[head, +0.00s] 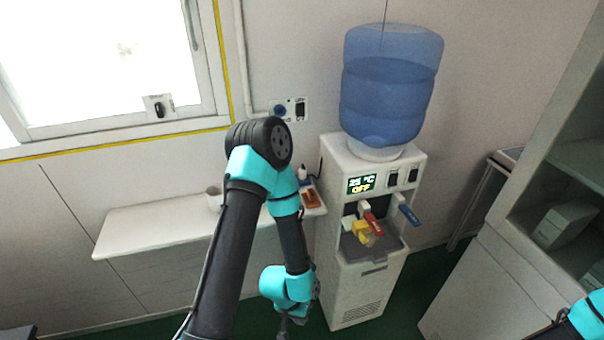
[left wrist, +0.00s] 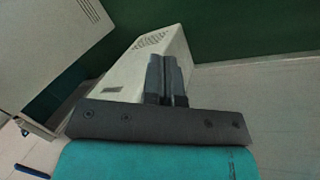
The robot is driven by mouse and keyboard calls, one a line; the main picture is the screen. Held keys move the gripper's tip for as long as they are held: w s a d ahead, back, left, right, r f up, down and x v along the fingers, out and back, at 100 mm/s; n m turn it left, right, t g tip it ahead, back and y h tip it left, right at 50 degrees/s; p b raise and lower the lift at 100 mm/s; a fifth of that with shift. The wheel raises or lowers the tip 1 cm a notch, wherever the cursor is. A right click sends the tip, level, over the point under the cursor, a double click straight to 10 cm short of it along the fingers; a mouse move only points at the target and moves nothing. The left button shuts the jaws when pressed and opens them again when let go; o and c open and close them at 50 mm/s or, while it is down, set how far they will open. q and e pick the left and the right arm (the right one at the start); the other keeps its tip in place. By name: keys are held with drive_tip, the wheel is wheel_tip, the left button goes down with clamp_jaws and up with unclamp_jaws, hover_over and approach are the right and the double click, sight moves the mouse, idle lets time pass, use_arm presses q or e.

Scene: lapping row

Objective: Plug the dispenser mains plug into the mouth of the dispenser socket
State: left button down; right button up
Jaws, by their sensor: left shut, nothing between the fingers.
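The dispenser socket (head: 280,109) is a round blue mouth on a small wall plate, with a dark switch beside it. The water dispenser (head: 345,272) is white, carries a blue bottle (head: 390,85), and its display reads 25 °C OFF. My left gripper (head: 283,330) hangs low, left of the dispenser, well below the socket. In the left wrist view its fingers (left wrist: 167,75) are shut and empty, with a white vented body (left wrist: 150,60) behind them. My right gripper is out of view.
A white wall shelf (head: 150,225) holds a cup (head: 214,198), an orange-brown item (head: 310,197) and a small bottle, partly behind my left arm. Red, blue and yellow parts stick out of the dispenser's front. A cabinet (head: 490,285) stands at the right.

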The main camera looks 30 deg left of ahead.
use_arm(q)
drive_tip(key=c, duration=1.8)
unclamp_jaws()
drive_tip(key=o, duration=1.1)
drive_tip(key=shift+o, duration=0.2)
drive_tip(key=w+a+r+n+t, duration=0.1)
drive_tip(key=w+a+r, duration=0.2)
drive_tip(key=w+r, duration=0.5)
drive_tip(key=w+a+r+n+t, duration=0.1)
drive_tip(key=w+a+r, duration=0.15)
drive_tip(key=w, duration=0.95)
drive_tip(key=w+a+r+n+y, duration=0.1)
drive_tip(key=w+a+r, duration=0.3)
drive_tip(key=r, duration=0.4)
drive_tip(key=w+a+r+n+y, duration=0.1)
drive_tip(key=w+a+r+y, duration=0.2)
drive_tip(key=r, duration=0.6)
drive_tip(key=w+a+r+t+y, duration=0.1)
drive_tip(key=w+a+r+y, duration=0.1)
drive_tip(key=w+a+r, duration=0.4)
drive_tip(key=shift+w+a+r+n, duration=0.2)
drive_tip(key=shift+w+r+n, duration=0.2)
drive_tip(key=shift+w+r, duration=0.75)
